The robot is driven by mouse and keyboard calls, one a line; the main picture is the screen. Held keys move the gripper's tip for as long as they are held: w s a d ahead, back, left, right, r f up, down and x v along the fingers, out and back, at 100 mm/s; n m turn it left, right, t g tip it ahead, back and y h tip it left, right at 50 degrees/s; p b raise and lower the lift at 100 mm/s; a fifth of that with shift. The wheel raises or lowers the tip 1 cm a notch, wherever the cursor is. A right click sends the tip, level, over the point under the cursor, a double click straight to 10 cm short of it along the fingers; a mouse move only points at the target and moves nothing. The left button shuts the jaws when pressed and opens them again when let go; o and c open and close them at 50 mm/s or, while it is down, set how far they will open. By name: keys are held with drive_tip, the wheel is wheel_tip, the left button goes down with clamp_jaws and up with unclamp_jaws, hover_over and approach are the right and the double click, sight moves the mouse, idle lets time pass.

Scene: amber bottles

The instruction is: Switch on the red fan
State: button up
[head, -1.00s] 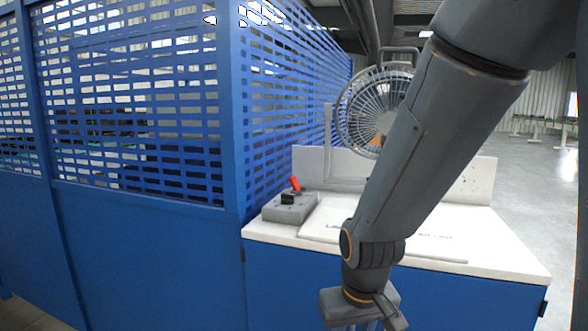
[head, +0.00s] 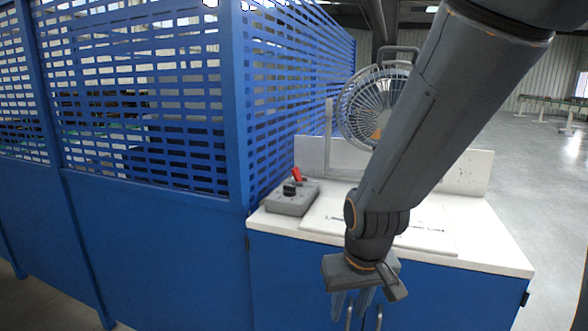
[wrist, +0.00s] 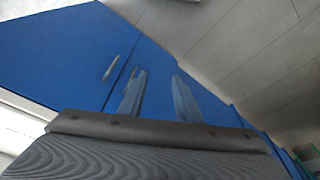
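A caged fan (head: 372,105) with a grey guard and a top handle stands at the back of the white worktop; it looks grey, not red, and my arm hides its right part. A grey switch box (head: 291,199) with a red lever (head: 297,174) and a black knob (head: 289,188) sits on the worktop's left end. My gripper (head: 353,304) hangs in front of the cabinet, below the worktop's front edge and right of the box. In the wrist view, the two fingers (wrist: 158,97) stand apart with nothing between them.
The white worktop (head: 495,240) lies on a blue cabinet (head: 455,297) with vertical handles. A blue slatted partition (head: 140,110) rises close to the left of the box. A flat panel with lettering (head: 425,238) lies on the worktop. Open grey floor (head: 540,170) is at the right.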

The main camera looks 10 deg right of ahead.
drive_tip(key=shift+f, duration=0.15)
drive_tip(key=c, duration=0.7)
drive_tip(key=shift+g, duration=0.6)
drive_tip(key=f+b, duration=0.8)
drive_tip(key=w+f+b, duration=0.1)
drive_tip(key=f+b, duration=0.3)
drive_tip(key=f, duration=0.1)
clamp_jaws()
drive_tip(key=shift+s, duration=0.1)
